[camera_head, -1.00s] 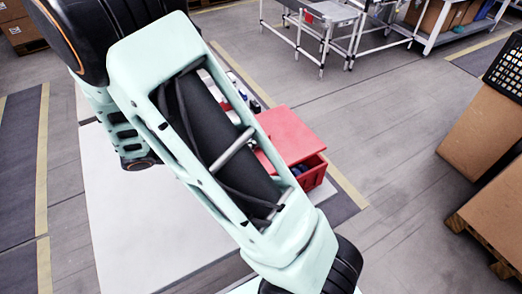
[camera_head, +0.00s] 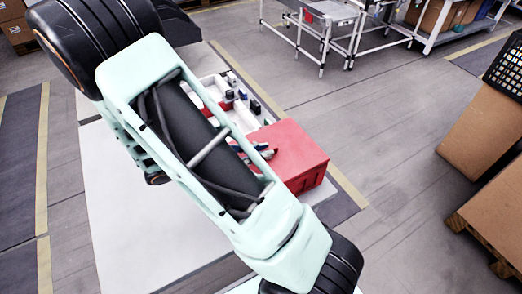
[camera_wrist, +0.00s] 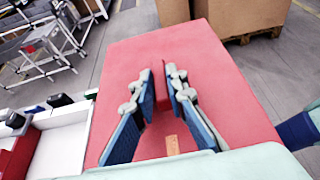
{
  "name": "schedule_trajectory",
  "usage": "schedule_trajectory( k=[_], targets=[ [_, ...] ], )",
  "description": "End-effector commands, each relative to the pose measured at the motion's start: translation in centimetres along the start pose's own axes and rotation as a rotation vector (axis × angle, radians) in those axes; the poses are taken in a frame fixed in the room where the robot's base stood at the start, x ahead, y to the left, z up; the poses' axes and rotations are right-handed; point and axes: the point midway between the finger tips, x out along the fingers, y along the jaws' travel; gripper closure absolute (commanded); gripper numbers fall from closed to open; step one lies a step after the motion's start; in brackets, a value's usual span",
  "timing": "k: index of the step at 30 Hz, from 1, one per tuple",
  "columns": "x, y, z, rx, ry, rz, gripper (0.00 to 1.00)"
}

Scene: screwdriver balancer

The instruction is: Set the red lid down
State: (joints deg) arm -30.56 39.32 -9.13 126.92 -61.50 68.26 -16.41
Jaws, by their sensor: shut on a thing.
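The red lid (camera_head: 300,145) covers the top of the red box (camera_head: 309,182) in the head view and looks level on it. In the wrist view the lid (camera_wrist: 220,80) fills the middle. My gripper (camera_wrist: 161,88) has its blue-padded fingers shut on the red handle (camera_wrist: 162,112) of the lid. The fingers (camera_head: 266,152) also show in part in the head view, above the lid. The inside of the box is hidden. My arm hides the lid's left part in the head view.
A white compartment tray (camera_head: 240,117) with small dark and blue items stands beside the box; it also shows in the wrist view (camera_wrist: 62,128). The white tabletop (camera_head: 120,215) is clear at the left. Cardboard boxes (camera_head: 480,130) stand farther right.

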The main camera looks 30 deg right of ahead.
Motion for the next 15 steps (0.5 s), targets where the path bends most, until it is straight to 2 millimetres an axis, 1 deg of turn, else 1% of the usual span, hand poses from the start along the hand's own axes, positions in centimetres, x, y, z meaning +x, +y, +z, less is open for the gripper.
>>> schedule_trajectory(
  k=[1, 2, 6, 15],
  targets=[
    [0.12, 0.00, -0.28, 0.000, -0.001, 0.000, 1.00],
    [0.07, 0.01, -0.18, 0.000, 0.000, 0.000, 0.84],
    [0.05, 0.01, -0.14, 0.000, 0.000, 0.000, 0.70],
    [-0.03, 0.01, 0.06, 0.000, 0.000, 0.000, 0.70]
  ],
)
